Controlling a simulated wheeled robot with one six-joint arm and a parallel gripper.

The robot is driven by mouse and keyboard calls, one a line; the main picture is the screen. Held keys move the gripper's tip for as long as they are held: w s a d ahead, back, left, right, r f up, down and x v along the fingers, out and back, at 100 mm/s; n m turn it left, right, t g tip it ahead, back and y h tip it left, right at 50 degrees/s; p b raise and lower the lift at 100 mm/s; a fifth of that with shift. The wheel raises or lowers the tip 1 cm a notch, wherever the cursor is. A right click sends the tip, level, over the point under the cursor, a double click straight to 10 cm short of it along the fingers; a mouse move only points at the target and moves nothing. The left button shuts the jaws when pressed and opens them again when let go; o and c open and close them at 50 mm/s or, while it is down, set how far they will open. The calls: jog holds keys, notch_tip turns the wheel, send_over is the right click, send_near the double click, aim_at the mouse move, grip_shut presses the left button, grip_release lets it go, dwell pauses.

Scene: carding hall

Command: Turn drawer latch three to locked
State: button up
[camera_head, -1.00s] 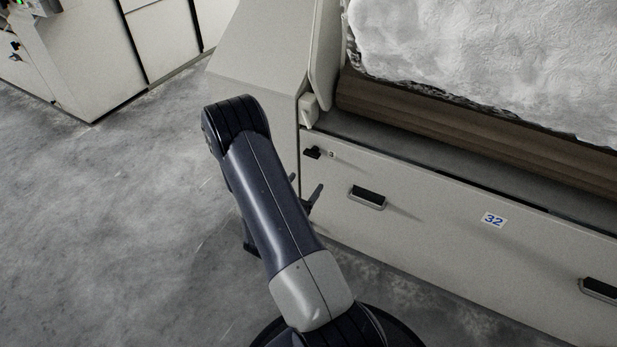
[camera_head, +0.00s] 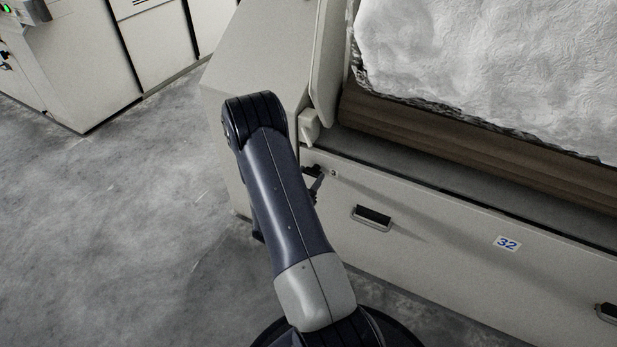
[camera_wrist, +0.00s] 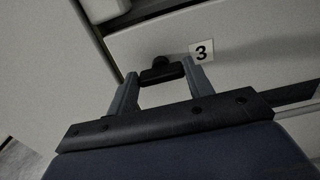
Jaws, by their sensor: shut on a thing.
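Drawer latch three is a small black handle (camera_wrist: 162,74) on the pale drawer front, beside a white label reading 3 (camera_wrist: 202,52). In the wrist view it sits crosswise between the two grey fingers of my gripper (camera_wrist: 160,77), which is shut on it. In the head view the latch (camera_head: 311,169) shows at the drawer's upper left corner, partly covered by my gripper (camera_head: 318,184). Most of my gripper is hidden behind my arm there.
The drawer front (camera_head: 440,254) has a recessed black handle (camera_head: 373,217) and a label 32 (camera_head: 507,243). Grey floor (camera_head: 120,220) is open at left; another cabinet (camera_head: 75,70) stands at the back left.

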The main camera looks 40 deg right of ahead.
jog(key=c, duration=0.4)
jog(key=shift+n, duration=0.4)
jog(key=n, duration=0.2)
jog(key=shift+n+p, duration=0.4)
jog(key=n+p, duration=0.1)
jog(key=n, duration=0.3)
jog(key=shift+w+n, duration=0.15)
jog(key=shift+n, duration=0.15)
jog(key=n+p, duration=0.1)
jog(key=n, duration=0.4)
jog(key=shift+a+f+p, duration=0.1)
jog(key=shift+p, duration=0.2)
jog(key=n+p, duration=0.1)
jog(key=n, duration=0.3)
jog(key=shift+f+n, duration=0.15)
jog(key=shift+n, duration=0.45)
